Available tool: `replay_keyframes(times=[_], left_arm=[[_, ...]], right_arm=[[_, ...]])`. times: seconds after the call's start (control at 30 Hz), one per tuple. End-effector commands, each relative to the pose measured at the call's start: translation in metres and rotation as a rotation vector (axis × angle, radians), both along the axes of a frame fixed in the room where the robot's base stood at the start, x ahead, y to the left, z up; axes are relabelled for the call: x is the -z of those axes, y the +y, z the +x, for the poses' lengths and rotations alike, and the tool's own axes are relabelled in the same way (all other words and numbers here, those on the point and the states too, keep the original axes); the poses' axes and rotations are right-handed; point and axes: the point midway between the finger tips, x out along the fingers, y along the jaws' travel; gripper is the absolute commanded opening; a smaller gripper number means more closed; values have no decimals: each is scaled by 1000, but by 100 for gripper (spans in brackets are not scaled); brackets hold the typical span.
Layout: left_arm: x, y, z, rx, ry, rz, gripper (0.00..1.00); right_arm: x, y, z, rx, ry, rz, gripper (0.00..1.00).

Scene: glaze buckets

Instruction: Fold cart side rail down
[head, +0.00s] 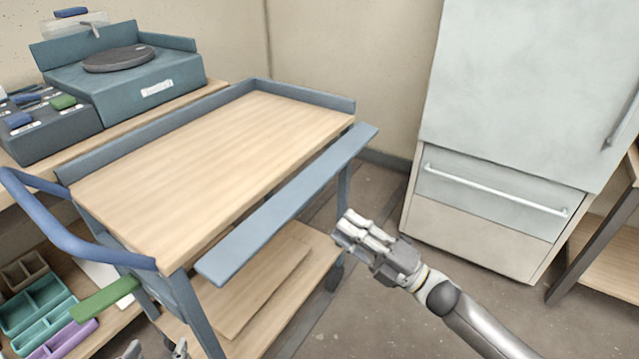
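The cart (215,160) has a wooden top with blue-grey edges and stands at the left and middle of the head view. Its side rail (290,205) is a long blue-grey bar on the near right side, sitting outward from the wooden top with its broad face showing. My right gripper (352,232) is just right of the rail, apart from it in the picture, and holds nothing visible. Its fingers look close together, and the gap is unclear. My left gripper (155,352) shows only as two separated fingertips at the bottom edge, below the cart's handle.
A blue push handle (75,235) and a green lever-like piece (105,298) are at the cart's left end. A lower shelf (250,290) lies under the top. A pale cabinet with a drawer (490,195) stands at right. Floor (385,310) between is clear.

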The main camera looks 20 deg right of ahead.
Motion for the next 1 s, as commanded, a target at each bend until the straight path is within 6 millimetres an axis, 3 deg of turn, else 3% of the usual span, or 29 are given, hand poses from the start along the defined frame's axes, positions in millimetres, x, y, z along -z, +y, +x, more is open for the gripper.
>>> replay_keyframes(times=[0.53,1.0], left_arm=[[-28,-9,18,11,-174,-41,61],[-37,-11,21,14,-214,-51,61]], right_arm=[[-31,51,63,1,-5,2,23],[-37,62,76,0,-3,1,23]])
